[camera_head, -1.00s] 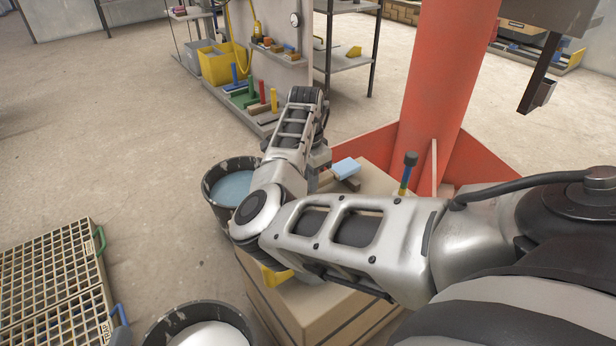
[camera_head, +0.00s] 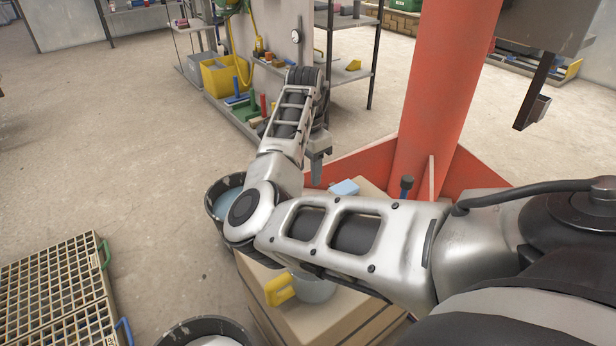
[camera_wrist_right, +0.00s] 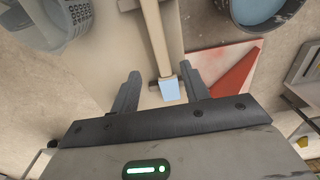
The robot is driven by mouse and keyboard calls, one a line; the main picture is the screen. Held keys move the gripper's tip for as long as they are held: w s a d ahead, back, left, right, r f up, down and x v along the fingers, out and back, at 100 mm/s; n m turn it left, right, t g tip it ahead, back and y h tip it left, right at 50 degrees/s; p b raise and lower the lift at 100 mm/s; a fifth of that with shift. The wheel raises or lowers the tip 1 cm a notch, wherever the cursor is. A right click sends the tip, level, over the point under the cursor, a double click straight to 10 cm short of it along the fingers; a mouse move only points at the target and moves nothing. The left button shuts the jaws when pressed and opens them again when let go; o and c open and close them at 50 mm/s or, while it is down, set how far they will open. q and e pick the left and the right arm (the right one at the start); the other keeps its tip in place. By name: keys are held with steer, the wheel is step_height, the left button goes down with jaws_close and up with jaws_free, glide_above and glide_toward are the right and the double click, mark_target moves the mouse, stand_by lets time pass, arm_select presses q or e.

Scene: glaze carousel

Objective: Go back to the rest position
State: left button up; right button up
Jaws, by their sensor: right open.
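My right gripper (camera_head: 317,176) hangs with its fingers downward above the cardboard-coloured box top (camera_head: 345,318). In the right wrist view its two fingers (camera_wrist_right: 160,78) are apart with nothing held between them. A light-blue block (camera_head: 345,187) lies on the box beside a long wooden piece. In the wrist view the block (camera_wrist_right: 169,88) shows beyond the fingers, apart from them, at the end of the pale wooden bar (camera_wrist_right: 154,35). My right forearm hides part of the box top. My left gripper is not in view.
A dark bucket of blue liquid (camera_head: 212,192) stands behind my elbow. A grey vessel with a yellow handle (camera_head: 279,290) sits on the box under my arm. A red post (camera_head: 437,90) rises behind. Crates (camera_head: 55,285) lie left; open floor lies between.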

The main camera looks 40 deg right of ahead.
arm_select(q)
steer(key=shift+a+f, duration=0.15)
arm_select(e)
steer(key=shift+r, duration=1.15)
arm_select(q)
steer(key=shift+p, duration=0.3)
